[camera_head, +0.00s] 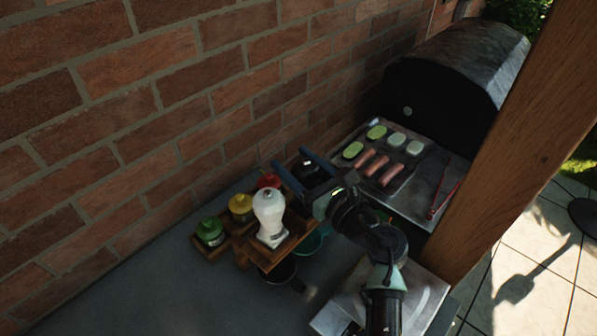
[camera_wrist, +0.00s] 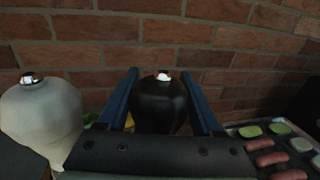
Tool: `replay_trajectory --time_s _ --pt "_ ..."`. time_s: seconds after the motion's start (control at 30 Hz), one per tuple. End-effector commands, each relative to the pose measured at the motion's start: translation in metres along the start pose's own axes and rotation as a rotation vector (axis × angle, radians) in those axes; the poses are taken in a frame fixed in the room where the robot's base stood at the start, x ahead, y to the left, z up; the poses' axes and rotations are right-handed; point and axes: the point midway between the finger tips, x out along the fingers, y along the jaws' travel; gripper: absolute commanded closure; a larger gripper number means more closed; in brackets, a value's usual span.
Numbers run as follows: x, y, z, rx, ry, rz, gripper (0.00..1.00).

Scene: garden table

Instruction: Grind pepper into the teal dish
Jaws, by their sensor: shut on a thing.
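A black pepper mill (camera_wrist: 160,105) with a shiny metal knob stands between my two blue fingers in the wrist view. In the head view, the dark mill (camera_head: 308,172) is partly hidden by my gripper (camera_head: 291,158), which is shut on it at the back of the wooden rack. Whether its base touches the rack cannot be seen. The teal dish (camera_head: 309,244) lies below and in front of my gripper, largely covered by the rack and my arm.
A white mill (camera_head: 269,214) stands close left of my gripper on the wooden rack (camera_head: 290,245). Green (camera_head: 209,231), yellow (camera_head: 240,206) and red (camera_head: 268,181) bottles stand nearby. A brick wall is behind; a food tray (camera_head: 405,185) and grill (camera_head: 455,85) are right.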

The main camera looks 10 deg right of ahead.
Motion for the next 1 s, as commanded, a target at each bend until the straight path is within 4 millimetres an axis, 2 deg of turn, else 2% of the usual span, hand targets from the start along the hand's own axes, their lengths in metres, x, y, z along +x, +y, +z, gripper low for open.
replay_trajectory --time_s 0.03,0.5,1.0 --pt "0.000 -0.002 -0.008 -0.007 -0.001 0.037 0.89" --pt "-0.002 0.010 -0.009 -0.006 0.001 0.388 0.89" --pt "-0.004 0.015 -0.001 0.000 0.002 0.534 0.89"
